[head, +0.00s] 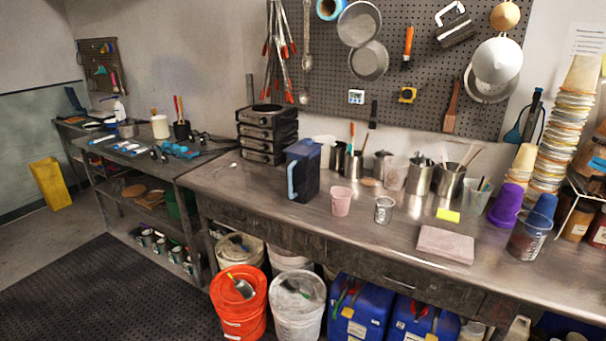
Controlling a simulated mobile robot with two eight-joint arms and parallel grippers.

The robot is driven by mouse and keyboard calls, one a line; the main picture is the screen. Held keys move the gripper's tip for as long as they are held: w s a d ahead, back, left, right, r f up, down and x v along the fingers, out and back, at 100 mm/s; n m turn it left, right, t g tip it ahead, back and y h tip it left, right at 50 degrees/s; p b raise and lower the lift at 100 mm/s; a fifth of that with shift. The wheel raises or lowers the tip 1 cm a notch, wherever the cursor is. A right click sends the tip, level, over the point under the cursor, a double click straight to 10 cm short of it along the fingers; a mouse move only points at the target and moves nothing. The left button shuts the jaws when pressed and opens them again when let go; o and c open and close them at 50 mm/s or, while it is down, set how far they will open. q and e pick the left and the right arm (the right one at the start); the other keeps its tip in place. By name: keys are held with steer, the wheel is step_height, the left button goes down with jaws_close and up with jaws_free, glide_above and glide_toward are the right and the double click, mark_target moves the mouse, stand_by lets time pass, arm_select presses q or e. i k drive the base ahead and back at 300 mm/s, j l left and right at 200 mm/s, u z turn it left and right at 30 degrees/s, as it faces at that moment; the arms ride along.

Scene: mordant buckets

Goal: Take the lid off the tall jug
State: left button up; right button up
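A tall dark blue jug (307,172) stands upright on the metal workbench (240,183), left of the middle of its top. Its light blue handle (291,180) is on the left side, toward the front. Neither of my grippers shows in the head view, and nothing is touching the jug.
Metal canisters (420,177) line the back. The bench left of the jug is mostly clear.

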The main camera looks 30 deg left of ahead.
mark_target(305, 146)
steer(key=i+j+z, duration=0.1)
steer(key=j, duration=0.25)
steer(key=i+j+z, duration=0.15)
steer(key=j, duration=0.25)
steer(key=i+j+z, duration=0.1)
steer(key=j, duration=0.3)
steer(key=i+j+z, duration=0.1)
steer(key=j, duration=0.3)
steer(key=i+j+z, duration=0.15)
steer(key=j, duration=0.25)
